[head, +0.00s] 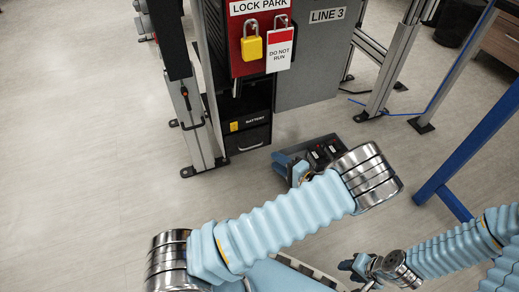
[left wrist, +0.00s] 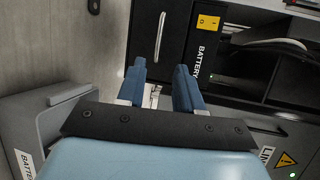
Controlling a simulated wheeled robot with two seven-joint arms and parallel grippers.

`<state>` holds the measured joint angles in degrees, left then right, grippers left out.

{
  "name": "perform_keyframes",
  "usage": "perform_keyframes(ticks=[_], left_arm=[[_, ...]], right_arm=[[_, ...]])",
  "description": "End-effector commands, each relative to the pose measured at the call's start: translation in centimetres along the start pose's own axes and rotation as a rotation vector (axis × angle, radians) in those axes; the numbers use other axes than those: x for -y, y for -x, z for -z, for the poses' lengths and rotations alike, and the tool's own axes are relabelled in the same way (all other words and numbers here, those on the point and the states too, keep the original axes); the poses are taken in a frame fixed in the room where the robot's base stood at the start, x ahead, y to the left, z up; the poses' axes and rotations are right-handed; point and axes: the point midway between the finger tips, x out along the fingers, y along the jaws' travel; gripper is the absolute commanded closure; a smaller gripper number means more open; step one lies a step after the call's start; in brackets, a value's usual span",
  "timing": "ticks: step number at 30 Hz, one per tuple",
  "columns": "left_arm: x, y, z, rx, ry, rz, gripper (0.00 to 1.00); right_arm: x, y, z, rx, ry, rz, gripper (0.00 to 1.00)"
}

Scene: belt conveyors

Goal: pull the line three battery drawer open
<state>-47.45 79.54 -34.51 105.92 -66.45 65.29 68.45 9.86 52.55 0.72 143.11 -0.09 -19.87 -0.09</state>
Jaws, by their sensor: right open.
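The battery drawer (head: 240,141) is a black front with a silver bar handle, low in the line 3 cabinet. Its face looks flush with the cabinet. In the left wrist view the drawer (left wrist: 140,35) is upper centre, its handle (left wrist: 160,37) upright in the picture. My left gripper (head: 278,160) is right of and in front of the drawer. In the left wrist view its blue fingers (left wrist: 158,72) are apart, with the handle beyond the gap and no clear contact. My right gripper (head: 351,265) is open and empty at the lower right, away from the cabinet.
Above the drawer are a red lock panel (head: 238,66), a yellow padlock (head: 251,47) and a "DO NOT RUN" tag (head: 280,52). A grey box with black units (head: 322,152) is close behind my left gripper. A blue frame (head: 455,160) stands right. The floor at left is clear.

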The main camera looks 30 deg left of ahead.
Motion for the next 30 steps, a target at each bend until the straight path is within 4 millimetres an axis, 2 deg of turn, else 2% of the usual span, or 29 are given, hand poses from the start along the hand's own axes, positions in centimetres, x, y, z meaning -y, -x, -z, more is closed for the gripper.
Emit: perform_keyframes(ticks=[9, 15, 19, 27, 28, 30], left_arm=[[-0.3, -7.5, -0.1, 0.005, -0.001, -0.004, 0.65], [-0.2, -10.5, -0.1, 0.003, -0.001, -0.004, 0.65], [-0.2, -11.3, -0.1, 0.004, -0.001, -0.005, 0.65], [-0.1, -11.5, -0.1, 0.002, -0.002, -0.005, 0.65], [-0.1, -11.5, -0.1, 0.002, -0.002, -0.005, 0.66], [-0.2, -11.5, -0.1, 0.002, -0.002, -0.005, 0.77]], right_arm=[[-0.4, -0.9, 0.0, -0.003, -0.001, 0.000, 0.57], [-0.5, -1.2, 0.1, -0.004, -0.001, 0.000, 0.57], [-0.5, -1.3, 0.1, -0.004, -0.001, 0.000, 0.57], [-0.5, -1.3, 0.1, -0.004, -0.001, 0.000, 0.57], [-0.5, -1.3, 0.1, -0.004, -0.001, 0.000, 0.57], [-0.5, -1.3, 0.1, -0.004, -0.001, 0.000, 0.57]])
